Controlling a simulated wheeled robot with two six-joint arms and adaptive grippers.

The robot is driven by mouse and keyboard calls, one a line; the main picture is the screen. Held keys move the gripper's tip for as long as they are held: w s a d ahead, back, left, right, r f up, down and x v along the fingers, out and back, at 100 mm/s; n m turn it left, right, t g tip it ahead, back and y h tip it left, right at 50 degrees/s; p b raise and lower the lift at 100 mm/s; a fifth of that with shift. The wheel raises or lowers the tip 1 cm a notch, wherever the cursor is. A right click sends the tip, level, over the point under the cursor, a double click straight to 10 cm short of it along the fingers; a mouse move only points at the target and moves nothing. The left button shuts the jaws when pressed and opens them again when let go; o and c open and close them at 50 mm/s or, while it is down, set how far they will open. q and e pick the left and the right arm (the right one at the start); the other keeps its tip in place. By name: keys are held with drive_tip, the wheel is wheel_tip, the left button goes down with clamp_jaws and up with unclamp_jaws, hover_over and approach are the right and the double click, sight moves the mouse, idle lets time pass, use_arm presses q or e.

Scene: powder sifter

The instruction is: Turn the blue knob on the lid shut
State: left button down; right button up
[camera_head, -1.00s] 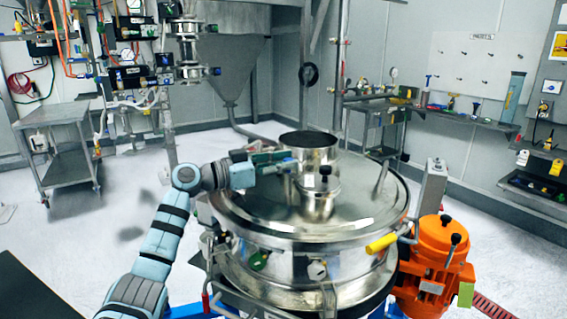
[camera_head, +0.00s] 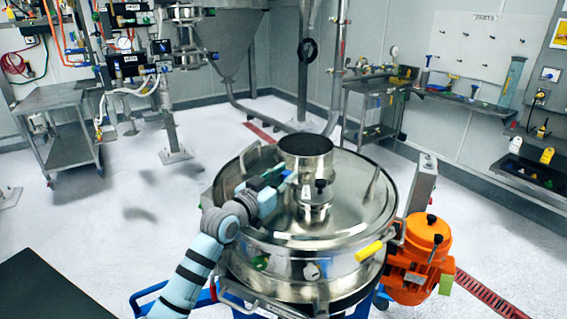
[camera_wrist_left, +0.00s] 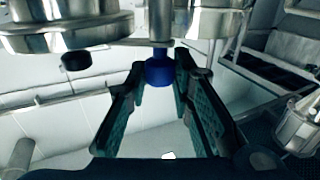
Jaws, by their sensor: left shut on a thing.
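The round steel sifter lid (camera_head: 352,208) fills the middle of the head view, with a wide open neck (camera_head: 305,150) and a smaller fitting with a black knob (camera_head: 320,186) on top. My left gripper (camera_head: 277,176) reaches over the lid from the left, beside the neck. In the left wrist view the blue knob (camera_wrist_left: 159,70) sits between the tips of its green fingers (camera_wrist_left: 157,80), and the gripper is shut on it. In the head view only a small bit of blue shows at the fingertips. My right gripper is not in view.
An orange motor (camera_head: 420,253) stands right of the sifter, near a yellow-gripped handle (camera_head: 368,251). Lid handles (camera_head: 373,185) rise at the rim. A grey cart (camera_head: 60,128) and a bench (camera_head: 375,105) stand behind.

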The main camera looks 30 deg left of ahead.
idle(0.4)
use_arm(q)
drive_tip(key=c, duration=1.4)
unclamp_jaws()
drive_tip(key=s, duration=0.4)
drive_tip(key=s+a, duration=0.1)
drive_tip(key=s, duration=0.7)
drive_tip(key=shift+a, duration=0.2)
